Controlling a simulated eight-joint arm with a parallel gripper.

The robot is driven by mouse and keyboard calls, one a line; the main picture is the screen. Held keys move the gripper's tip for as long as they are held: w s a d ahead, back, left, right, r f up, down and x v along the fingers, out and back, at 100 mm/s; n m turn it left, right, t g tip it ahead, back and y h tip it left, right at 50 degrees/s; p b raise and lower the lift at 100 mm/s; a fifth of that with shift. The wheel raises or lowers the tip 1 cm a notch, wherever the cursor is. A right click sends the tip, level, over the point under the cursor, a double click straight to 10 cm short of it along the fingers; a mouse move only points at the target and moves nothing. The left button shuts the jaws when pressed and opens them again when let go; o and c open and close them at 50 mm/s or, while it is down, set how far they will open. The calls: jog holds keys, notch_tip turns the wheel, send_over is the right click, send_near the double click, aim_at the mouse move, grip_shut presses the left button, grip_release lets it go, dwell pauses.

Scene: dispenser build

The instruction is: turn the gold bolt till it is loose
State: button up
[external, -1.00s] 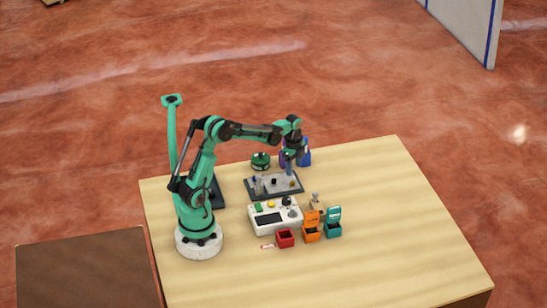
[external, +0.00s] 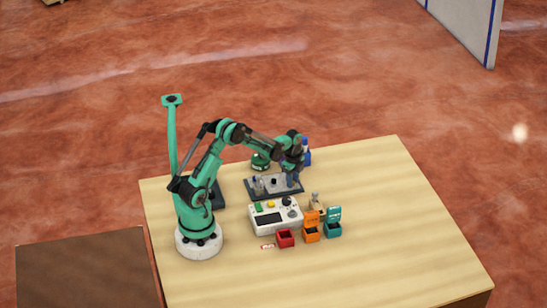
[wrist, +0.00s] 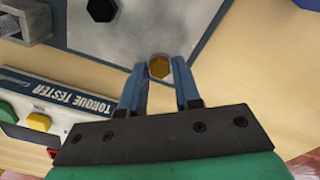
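The gold bolt (wrist: 159,67) has a hex head and sits near the edge of the grey plate (wrist: 205,22) in the wrist view. My gripper (wrist: 159,66) is open, one blue finger on each side of the bolt, with a small gap to each. I cannot tell whether the fingertips are level with the bolt head or above it. In the external view my gripper (external: 292,181) points down at the right end of the plate and hides the bolt.
A black bolt (wrist: 101,9) stands on the same plate. The white torque tester (external: 275,218) lies in front of the plate. Blue bottles (external: 306,155) stand behind. The table's right side is clear.

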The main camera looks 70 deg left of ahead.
grip_shut()
